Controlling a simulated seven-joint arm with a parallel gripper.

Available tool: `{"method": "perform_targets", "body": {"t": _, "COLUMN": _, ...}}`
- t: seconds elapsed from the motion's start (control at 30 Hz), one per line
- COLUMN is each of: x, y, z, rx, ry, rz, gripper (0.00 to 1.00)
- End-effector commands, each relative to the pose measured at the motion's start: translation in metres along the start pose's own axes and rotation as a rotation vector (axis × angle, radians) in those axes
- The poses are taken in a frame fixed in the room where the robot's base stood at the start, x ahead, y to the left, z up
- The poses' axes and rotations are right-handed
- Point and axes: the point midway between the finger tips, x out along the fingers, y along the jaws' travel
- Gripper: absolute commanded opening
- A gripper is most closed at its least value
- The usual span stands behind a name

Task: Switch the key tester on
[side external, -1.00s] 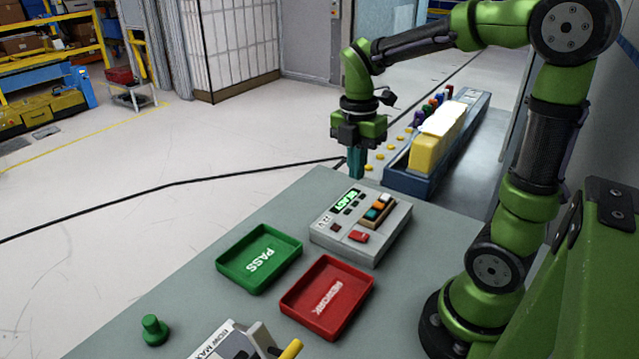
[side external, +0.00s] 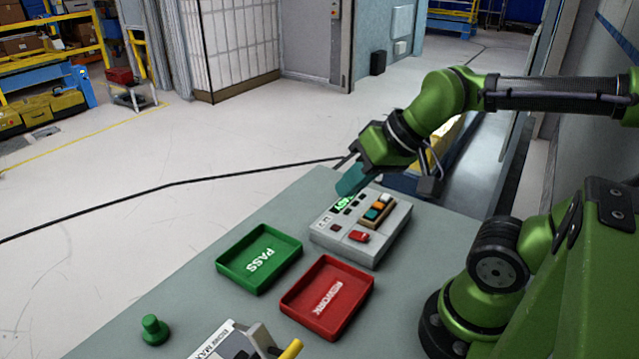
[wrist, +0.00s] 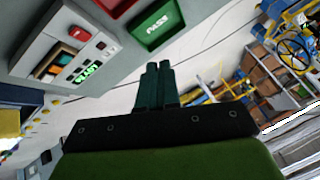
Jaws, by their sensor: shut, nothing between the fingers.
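The key tester (side external: 362,228) is a grey box on the workbench. It has a red rocker switch (side external: 358,237) at its front, a row of coloured keys (side external: 377,211) and a lit green display (side external: 344,202). It also shows at the upper left of the wrist view (wrist: 62,50), with its red switch (wrist: 80,33) and display (wrist: 86,73). My gripper (side external: 349,187) is tilted, just above the tester's far display end, apart from the red switch. Its teal fingers (wrist: 153,68) are together and empty in the wrist view. Whether they touch the tester cannot be told.
A green PASS tray (side external: 259,259) and a red REWORK tray (side external: 328,297) lie in front of the tester. A green knob-shaped piece (side external: 154,330) stands near the bench's left edge. A blue bin with yellow contents is partly hidden behind my arm.

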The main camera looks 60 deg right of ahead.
Motion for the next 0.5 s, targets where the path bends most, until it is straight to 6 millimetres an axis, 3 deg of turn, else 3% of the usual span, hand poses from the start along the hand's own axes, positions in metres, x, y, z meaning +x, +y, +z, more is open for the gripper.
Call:
{"method": "perform_targets", "body": {"t": 0.03, "x": -0.003, "y": -0.002, "z": 0.001, "rx": -0.01, "ry": 0.008, "rz": -0.007, "gripper": 0.11}}
{"method": "perform_targets", "body": {"t": 0.17, "x": 0.006, "y": 0.0, "z": -0.002, "rx": -0.001, "ry": -0.03, "rz": 0.004, "gripper": 0.31}}
{"method": "perform_targets", "body": {"t": 0.33, "x": 0.028, "y": 0.019, "z": -0.03, "rx": 0.153, "ry": -0.175, "rz": 0.112, "gripper": 0.55}}
{"method": "perform_targets", "body": {"t": 0.5, "x": 0.047, "y": 0.058, "z": -0.061, "rx": 0.507, "ry": -0.319, "rz": 0.355, "gripper": 0.55}}
